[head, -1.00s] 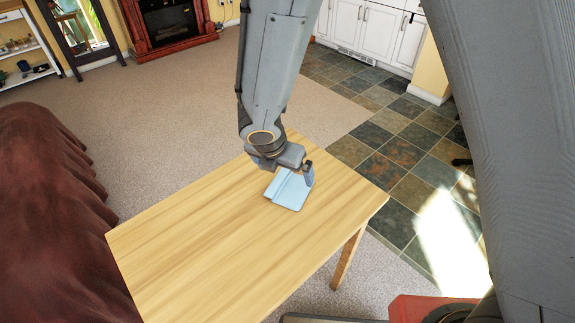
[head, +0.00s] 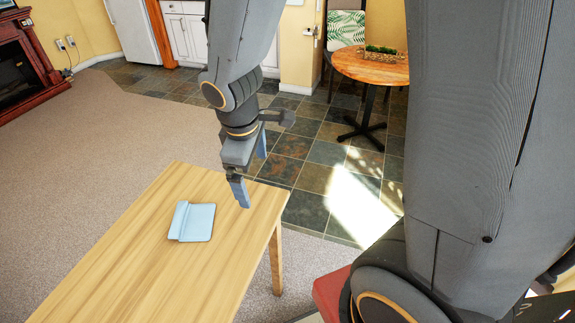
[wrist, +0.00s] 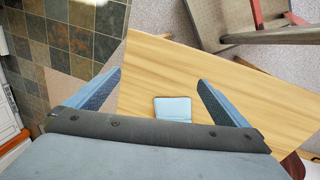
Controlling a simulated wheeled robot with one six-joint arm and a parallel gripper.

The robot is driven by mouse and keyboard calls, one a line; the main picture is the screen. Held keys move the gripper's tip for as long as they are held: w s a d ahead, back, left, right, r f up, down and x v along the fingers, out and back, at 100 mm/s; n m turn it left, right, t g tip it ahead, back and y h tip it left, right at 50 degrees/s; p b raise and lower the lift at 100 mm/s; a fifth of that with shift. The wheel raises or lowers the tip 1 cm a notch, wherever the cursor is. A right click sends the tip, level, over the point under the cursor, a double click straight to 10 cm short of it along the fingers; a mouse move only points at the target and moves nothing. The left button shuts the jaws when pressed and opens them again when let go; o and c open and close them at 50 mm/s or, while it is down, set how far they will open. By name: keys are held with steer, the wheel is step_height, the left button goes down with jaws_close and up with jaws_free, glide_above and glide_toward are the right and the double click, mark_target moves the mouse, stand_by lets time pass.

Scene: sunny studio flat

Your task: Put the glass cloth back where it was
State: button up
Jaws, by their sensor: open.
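The glass cloth (head: 198,222) is light blue and lies folded on the wooden table (head: 130,268), near its far end, with a raised fold along its left side. It also shows in the wrist view (wrist: 173,109), on the tabletop between the two fingers. My gripper (head: 254,173) is open and empty. It hangs above the table's far right edge, up and to the right of the cloth, and does not touch it. In the wrist view the fingers of my gripper (wrist: 160,88) are spread wide apart.
The rest of the tabletop is bare. A round wooden table (head: 372,66) with a planter stands at the back right on the slate tiles. White cabinets (head: 186,38) and a fireplace (head: 25,62) are at the back. Carpet to the left is clear.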

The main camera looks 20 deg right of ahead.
steer(key=s+d+r+m+y, duration=0.1)
steer(key=s+d+r+m, duration=0.1)
steer(key=d+m, duration=0.5)
steer(key=s+m, duration=0.1)
steer(key=m, duration=0.3)
steer(key=shift+s+d+r, duration=0.2)
steer(key=shift+s+r, duration=0.05)
steer(key=shift+s, duration=0.1)
steer(key=shift+g, duration=0.3)
step_height(320, 180, down, 4)
steer(key=b, duration=0.4)
steer(key=shift+w+f, duration=0.1)
steer(key=shift+f, duration=0.1)
